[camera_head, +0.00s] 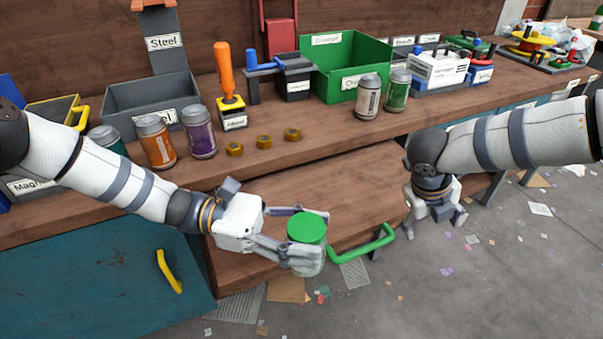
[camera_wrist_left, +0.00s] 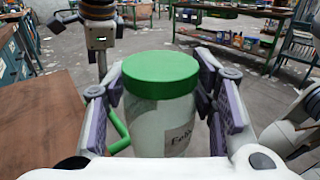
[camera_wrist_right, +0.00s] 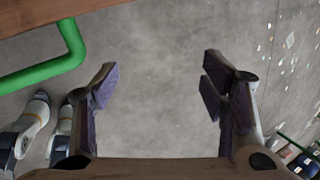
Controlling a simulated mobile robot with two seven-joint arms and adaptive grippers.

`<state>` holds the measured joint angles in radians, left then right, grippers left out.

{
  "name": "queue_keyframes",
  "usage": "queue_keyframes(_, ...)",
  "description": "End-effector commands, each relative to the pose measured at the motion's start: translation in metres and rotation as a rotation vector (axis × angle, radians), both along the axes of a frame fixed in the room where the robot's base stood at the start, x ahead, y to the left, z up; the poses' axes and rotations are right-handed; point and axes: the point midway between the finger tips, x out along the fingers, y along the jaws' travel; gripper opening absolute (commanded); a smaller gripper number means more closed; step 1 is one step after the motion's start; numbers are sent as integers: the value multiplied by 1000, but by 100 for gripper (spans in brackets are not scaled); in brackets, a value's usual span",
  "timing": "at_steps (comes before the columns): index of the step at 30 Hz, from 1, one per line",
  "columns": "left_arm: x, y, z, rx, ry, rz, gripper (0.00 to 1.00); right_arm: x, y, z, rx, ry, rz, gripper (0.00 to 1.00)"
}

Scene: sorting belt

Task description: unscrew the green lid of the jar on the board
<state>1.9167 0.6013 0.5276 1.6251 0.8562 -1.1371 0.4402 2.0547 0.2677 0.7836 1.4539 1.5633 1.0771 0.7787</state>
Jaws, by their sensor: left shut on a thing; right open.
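A clear jar (camera_wrist_left: 160,128) with a green lid (camera_wrist_left: 160,74) stands upright between the fingers of my left gripper (camera_head: 302,240), which is shut on its body. The green lid (camera_head: 306,229) sits on the jar in the head view. The jar is at the front edge of the pull-out wooden board (camera_head: 290,195); I cannot tell whether it touches the board. A partly readable white label shows on the jar in the left wrist view. My right gripper (camera_head: 437,217) is open and empty, pointing down, right of the jar and board; it also shows open in the right wrist view (camera_wrist_right: 160,85).
A green handle (camera_head: 362,245) is at the board's front right. On the bench behind stand several cans, a green bin (camera_head: 345,75), a grey bin (camera_head: 150,95) and brass nuts (camera_head: 264,142). Open floor (camera_head: 500,260) lies to the right.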

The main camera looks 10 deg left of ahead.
Motion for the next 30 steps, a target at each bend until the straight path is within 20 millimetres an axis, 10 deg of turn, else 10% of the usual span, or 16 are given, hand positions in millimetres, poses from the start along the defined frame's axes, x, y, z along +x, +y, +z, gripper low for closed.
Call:
queue_keyframes(9, 0, 0, 0, -1, 1, 0, 0, -53, 161, 115, 278, 32, -380, 66)
queue_keyframes(18, 0, 0, 0, -1, 1, 0, 0, -125, 232, 193, 366, 141, -557, 66)
queue_keyframes(23, 0, 0, 0, -1, 1, 0, 0, -135, 238, 195, 370, 157, -577, 66)
queue_keyframes(30, 0, 0, 0, -1, 1, 0, 0, -135, 238, 149, 369, 158, -576, 66)
